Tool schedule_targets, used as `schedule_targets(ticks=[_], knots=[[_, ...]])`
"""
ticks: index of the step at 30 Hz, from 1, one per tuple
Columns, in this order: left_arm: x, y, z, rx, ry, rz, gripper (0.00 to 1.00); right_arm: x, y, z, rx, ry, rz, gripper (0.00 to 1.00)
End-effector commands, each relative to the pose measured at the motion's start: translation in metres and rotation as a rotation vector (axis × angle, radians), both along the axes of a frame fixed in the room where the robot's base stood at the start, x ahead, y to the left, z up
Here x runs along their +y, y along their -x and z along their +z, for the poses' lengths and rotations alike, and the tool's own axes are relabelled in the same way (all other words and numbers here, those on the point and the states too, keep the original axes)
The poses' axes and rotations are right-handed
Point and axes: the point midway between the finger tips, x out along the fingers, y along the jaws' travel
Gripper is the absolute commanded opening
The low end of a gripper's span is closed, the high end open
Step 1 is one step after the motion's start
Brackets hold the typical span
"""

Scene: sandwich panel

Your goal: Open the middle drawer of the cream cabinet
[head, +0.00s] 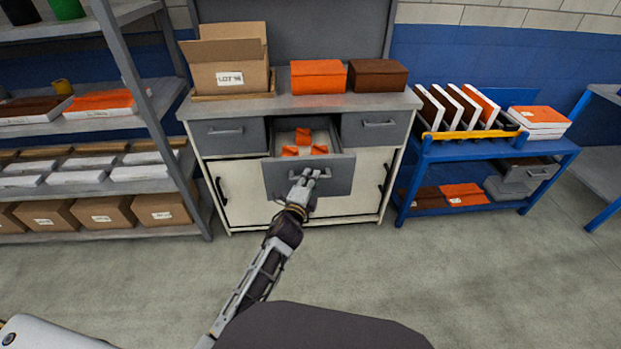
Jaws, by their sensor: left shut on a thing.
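The cream cabinet (232,198) has a grey top and a row of three grey drawers. The middle drawer (341,176) is pulled out and shows orange and pale pieces (304,142) inside. The left drawer (216,137) and right drawer (385,126) are closed. My left gripper (309,176) is at the front of the middle drawer, shut on its handle, which the fingers partly hide. My right gripper is not in view.
An open cardboard box (228,75), an orange block (318,76) and a brown block (377,75) stand on the cabinet. A grey shelf (95,187) stands left, a blue cart (480,152) right. The floor in front is clear.

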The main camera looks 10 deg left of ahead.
Motion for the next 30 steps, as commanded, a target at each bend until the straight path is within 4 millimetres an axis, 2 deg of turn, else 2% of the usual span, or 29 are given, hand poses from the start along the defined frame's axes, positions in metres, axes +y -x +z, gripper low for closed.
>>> schedule_targets(ticks=[1,6,20,30], knots=[[0.001,0.0,-0.001,0.002,-0.001,0.001,0.17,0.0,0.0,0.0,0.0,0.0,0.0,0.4],[0.001,0.0,-0.001,0.002,0.0,0.001,0.36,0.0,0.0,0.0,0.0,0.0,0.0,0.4],[0.001,0.0,0.004,-0.001,-0.001,0.0,0.36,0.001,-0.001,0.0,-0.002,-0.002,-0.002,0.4],[0.0,0.0,0.028,-0.005,0.0,-0.001,0.36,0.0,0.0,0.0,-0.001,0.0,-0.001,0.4]])
